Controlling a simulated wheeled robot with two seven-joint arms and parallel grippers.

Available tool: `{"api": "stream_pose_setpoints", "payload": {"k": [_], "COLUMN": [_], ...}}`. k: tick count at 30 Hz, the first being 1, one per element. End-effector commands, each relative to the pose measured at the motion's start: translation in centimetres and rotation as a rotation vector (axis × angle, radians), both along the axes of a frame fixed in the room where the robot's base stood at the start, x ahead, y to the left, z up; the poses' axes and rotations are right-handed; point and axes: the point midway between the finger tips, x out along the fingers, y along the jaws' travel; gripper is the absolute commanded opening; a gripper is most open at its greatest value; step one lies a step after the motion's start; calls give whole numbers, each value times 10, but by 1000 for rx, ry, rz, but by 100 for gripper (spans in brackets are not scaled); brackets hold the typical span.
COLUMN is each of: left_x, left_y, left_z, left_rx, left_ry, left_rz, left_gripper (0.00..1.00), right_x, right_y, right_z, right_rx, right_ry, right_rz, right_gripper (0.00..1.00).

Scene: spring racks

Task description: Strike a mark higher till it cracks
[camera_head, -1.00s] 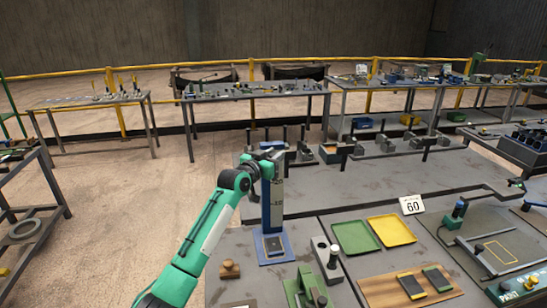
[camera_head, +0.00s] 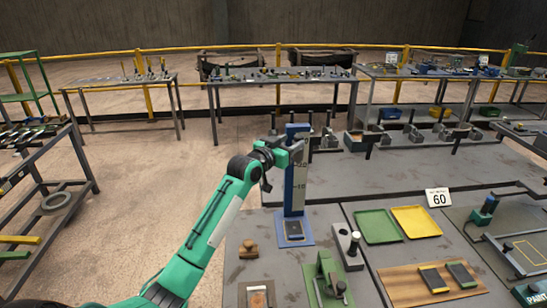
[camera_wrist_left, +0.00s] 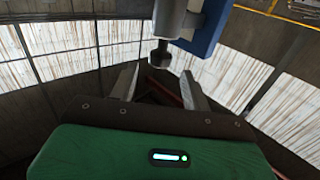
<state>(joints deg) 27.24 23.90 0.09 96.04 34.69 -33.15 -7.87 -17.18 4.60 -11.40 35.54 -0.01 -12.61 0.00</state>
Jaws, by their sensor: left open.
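A blue upright stand (camera_head: 297,132) with a pale scale (camera_head: 299,182) marked with numbers rises at the left end of the near bench. A dark block (camera_head: 293,229) sits on its blue base plate (camera_head: 307,241). My left gripper (camera_head: 281,158) is at the upper part of the stand and partly covers it. In the left wrist view its two fingers (camera_wrist_left: 158,78) are apart, with nothing held between them. A dark round-ended knob (camera_wrist_left: 160,56) hangs just beyond the fingertips, beside the blue post (camera_wrist_left: 209,32). My right gripper is not in view.
A green press-like device (camera_head: 326,280), a wooden piece (camera_head: 249,249) and a grey block with a black handle (camera_head: 349,250) stand near the stand's base. A green tray (camera_head: 378,227), a yellow tray (camera_head: 416,222) and a "60" card (camera_head: 438,197) are to the right.

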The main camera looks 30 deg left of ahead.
Motion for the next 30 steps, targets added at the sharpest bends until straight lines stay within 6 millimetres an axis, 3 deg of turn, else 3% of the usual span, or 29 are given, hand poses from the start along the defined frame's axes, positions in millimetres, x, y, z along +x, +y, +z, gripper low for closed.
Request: {"api": "stream_pose_setpoints", "payload": {"k": [6,13,18,30], "left_x": [-42,-74,-83,-84], "left_y": [6,10,12,12], "left_z": [-4,-2,0,0], "left_rx": [3,1,1,0], "left_ry": [0,0,0,0], "left_rz": [0,0,0,0], "left_gripper": [48,48,48,48], "right_x": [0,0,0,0], "right_y": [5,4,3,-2], "right_z": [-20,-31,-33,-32], "right_rx": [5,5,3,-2], "right_ry": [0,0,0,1], "right_rz": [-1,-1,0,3], "right_gripper": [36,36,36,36]}}
